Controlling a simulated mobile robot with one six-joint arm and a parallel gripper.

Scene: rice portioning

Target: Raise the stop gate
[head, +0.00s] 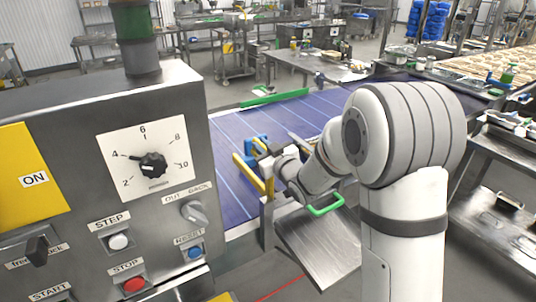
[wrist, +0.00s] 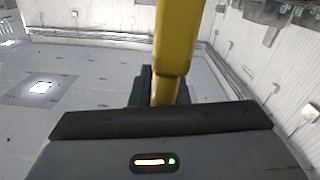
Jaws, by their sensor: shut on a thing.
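A yellow bar, which looks like the stop gate (head: 248,174), stands at the near end of the blue conveyor belt (head: 235,200) in the head view. My gripper (head: 268,150) is at the bar's upper right, partly hidden by my own wrist. In the wrist view the yellow bar (wrist: 178,45) runs from the top edge down between the dark jaws of my gripper (wrist: 160,90), which is shut on it. The exact contact is hidden behind the gripper body. How high the gate is above the belt is hard to tell.
A control box with a dial (head: 152,165) and buttons fills the left. A steel plate (head: 325,245) with a green handle (head: 326,206) slopes below my arm. A blue part (head: 252,147) sits behind the gate. A steel table (head: 500,190) stands at right.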

